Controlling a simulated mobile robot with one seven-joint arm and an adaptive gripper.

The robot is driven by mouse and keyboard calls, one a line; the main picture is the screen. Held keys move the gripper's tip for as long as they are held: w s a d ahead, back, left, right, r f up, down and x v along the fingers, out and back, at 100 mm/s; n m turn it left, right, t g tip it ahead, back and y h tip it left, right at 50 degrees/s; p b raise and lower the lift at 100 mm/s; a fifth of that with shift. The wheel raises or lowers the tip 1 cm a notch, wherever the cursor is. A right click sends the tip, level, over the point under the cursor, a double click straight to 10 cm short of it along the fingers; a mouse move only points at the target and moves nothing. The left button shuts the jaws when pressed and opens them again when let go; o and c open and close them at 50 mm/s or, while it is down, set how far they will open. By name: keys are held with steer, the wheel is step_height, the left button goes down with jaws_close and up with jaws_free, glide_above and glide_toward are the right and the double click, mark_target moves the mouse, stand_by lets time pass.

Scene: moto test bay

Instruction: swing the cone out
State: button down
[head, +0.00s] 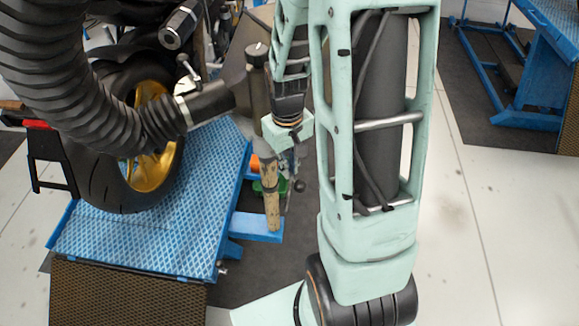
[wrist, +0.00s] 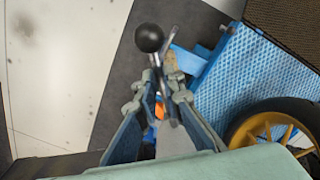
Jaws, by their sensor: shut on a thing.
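The cone (head: 212,102) looks like the dark flared nozzle at the end of a thick black ribbed hose (head: 50,70), beside the motorcycle's rear wheel. A silver clamp collar joins it to the hose. My gripper (head: 289,168) is to the right of and below the cone, beside a worn upright post. In the wrist view my gripper (wrist: 165,82) is shut on a thin metal handle with a black ball knob (wrist: 149,38). The knob also shows in the head view (head: 299,186). How the handle joins the cone is hidden. The cone is not clear in the wrist view.
The motorcycle wheel (head: 150,150) with a gold rim stands on a blue lift platform (head: 140,240). A ramp (head: 120,295) lies at its front. A blue frame (head: 480,70) stands at the far right. The pale floor right of my arm is clear.

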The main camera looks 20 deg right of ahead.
steer(key=shift+s, duration=0.1)
stand_by(0.3)
steer(key=c, duration=2)
jaws_free()
steer(key=shift+c, duration=0.2)
step_height(320, 180, up, 12)
steer(key=shift+a, duration=0.2)
